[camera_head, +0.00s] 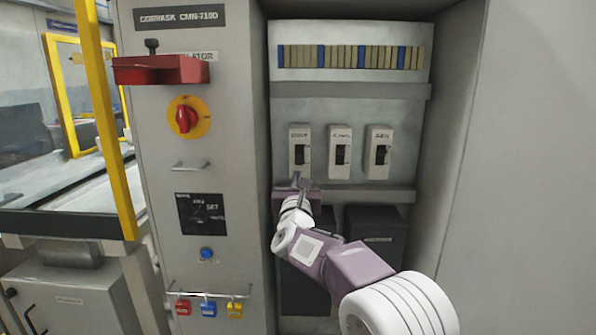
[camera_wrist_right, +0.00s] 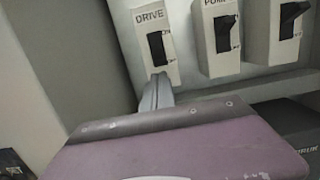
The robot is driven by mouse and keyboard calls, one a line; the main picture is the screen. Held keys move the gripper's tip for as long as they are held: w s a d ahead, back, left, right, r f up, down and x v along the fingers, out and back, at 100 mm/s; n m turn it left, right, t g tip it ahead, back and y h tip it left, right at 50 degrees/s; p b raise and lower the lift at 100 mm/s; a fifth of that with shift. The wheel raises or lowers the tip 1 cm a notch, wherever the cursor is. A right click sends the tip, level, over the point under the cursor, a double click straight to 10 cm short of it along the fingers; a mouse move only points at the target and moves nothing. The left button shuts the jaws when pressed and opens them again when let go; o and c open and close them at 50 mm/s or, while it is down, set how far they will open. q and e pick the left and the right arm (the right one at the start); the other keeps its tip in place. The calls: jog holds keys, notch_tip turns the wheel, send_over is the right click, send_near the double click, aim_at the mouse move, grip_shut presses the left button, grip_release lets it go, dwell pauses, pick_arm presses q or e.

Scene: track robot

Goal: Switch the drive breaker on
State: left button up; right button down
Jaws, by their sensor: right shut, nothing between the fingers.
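The drive breaker (camera_head: 299,150) is the leftmost of three pale breakers in the open cabinet. Its "DRIVE" label and black lever show in the right wrist view (camera_wrist_right: 155,45). I cannot tell clearly which way its lever is set. My right gripper (camera_head: 296,179) is shut and empty, with its fingertips at the lower end of the drive breaker. In the right wrist view the closed fingers (camera_wrist_right: 159,84) point up at the breaker's bottom edge, below the lever; whether they touch it I cannot tell. My left gripper is out of view.
The pump breaker (camera_head: 340,152) and a third breaker (camera_head: 379,152) stand close to the right. A ledge (camera_head: 370,194) runs below, over dark boxes (camera_head: 377,238). A red rotary isolator (camera_head: 187,117) and a red bracket (camera_head: 160,70) are on the panel at left.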

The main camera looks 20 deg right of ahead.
aim_at(298, 166)
jog(key=shift+p+x, duration=0.3)
jog(key=shift+x, duration=1.25)
